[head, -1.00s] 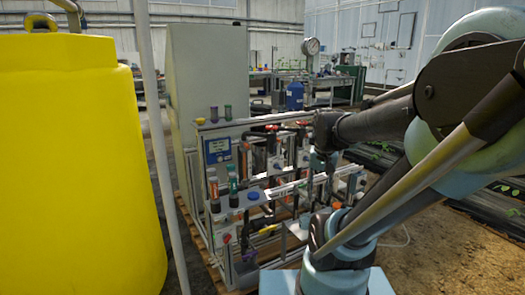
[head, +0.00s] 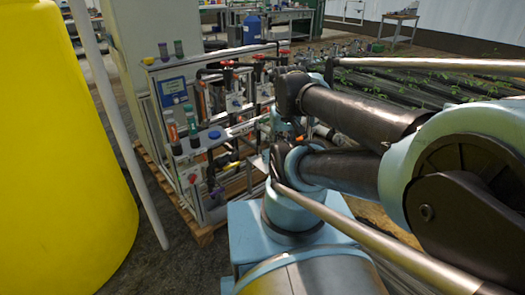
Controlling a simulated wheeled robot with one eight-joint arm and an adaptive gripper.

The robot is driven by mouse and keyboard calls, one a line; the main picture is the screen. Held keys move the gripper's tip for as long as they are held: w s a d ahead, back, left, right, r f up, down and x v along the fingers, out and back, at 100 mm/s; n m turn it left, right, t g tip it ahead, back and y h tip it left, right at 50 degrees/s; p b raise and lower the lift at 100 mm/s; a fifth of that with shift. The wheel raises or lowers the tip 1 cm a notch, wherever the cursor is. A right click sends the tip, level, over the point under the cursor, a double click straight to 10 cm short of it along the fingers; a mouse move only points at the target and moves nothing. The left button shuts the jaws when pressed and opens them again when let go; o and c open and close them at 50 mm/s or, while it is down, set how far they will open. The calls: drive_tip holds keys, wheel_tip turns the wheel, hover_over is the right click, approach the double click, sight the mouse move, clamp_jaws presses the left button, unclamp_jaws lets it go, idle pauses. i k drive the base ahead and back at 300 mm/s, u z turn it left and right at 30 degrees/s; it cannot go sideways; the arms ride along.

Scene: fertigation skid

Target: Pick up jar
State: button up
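I cannot tell for certain which item is the jar. A small container with a blue lid (head: 214,135) sits on the skid's front shelf and is the nearest match. Beside it on its left stand a green-labelled tube (head: 192,126) and an orange-topped tube (head: 174,137). Two small capped bottles, one dark (head: 163,51) and one green (head: 179,48), stand on the skid's top ledge. My arm reaches over the skid's right side, its dark wrist right of these items. My gripper's fingers are hidden behind my arm, so I see no hold on anything.
The skid frame (head: 192,190) carries pipes, valves and a blue panel (head: 173,92) on a wooden pallet (head: 160,180). A big yellow tank (head: 60,160) and a white pole (head: 118,130) stand at the left. A blue drum (head: 252,28) stands behind. Plant rows lie at right.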

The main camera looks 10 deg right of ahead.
sight(267, 156)
drive_tip(key=u, duration=0.85)
drive_tip(key=k, duration=1.4)
drive_tip(key=z, duration=1)
drive_tip(key=i, duration=1)
